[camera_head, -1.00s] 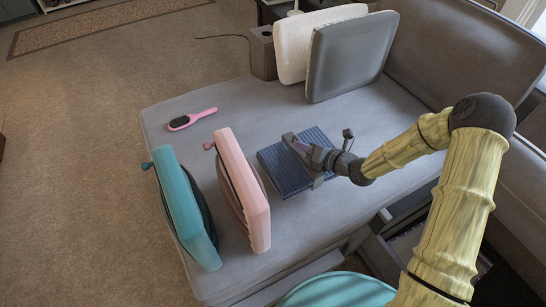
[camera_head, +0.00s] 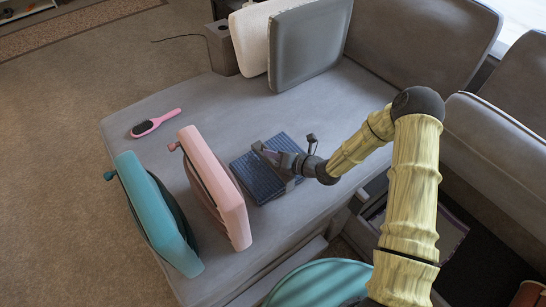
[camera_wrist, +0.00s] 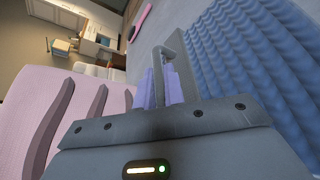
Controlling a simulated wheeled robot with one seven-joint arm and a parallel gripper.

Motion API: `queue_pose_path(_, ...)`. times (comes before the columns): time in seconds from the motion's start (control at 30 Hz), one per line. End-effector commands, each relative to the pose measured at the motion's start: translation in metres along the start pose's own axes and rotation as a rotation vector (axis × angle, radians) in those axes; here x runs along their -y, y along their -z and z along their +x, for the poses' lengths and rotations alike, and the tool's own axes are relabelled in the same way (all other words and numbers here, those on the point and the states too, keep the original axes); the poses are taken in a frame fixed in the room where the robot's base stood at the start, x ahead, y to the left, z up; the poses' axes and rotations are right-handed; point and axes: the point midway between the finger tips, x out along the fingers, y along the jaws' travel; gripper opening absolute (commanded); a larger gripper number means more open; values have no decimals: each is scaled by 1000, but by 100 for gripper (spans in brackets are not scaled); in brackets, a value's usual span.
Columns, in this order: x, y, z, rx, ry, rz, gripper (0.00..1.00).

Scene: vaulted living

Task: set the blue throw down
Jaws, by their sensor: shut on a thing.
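The blue throw (camera_head: 256,182) is a folded, ribbed, dark blue rectangle over the grey sofa seat (camera_head: 300,110), to the right of the pink case. My gripper (camera_head: 272,158) is at the throw's upper right part and shut on it. The arm comes in from the right. In the wrist view the throw (camera_wrist: 245,60) fills the right side, beside my fingers (camera_wrist: 166,80). The throw looks level and at or close to the seat; I cannot tell whether it touches it.
An upright pink case (camera_head: 218,190) and a teal case (camera_head: 155,215) stand to the left. A pink hairbrush (camera_head: 155,123) lies farther left. Grey (camera_head: 310,45) and cream (camera_head: 250,40) cushions stand at the back. The seat between cushions and throw is clear.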

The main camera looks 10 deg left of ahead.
Motion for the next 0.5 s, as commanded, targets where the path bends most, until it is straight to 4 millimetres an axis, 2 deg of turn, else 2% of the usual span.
queue_pose_path(0.1, 6, 5, 3, 2, -2, -3, 0)
queue_pose_path(0.43, 7, 6, 4, 2, -2, -2, 0)
queue_pose_path(0.47, 8, 7, 3, 0, 0, -2, 14)
queue_pose_path(0.5, 7, 7, 3, 0, 0, -2, 22)
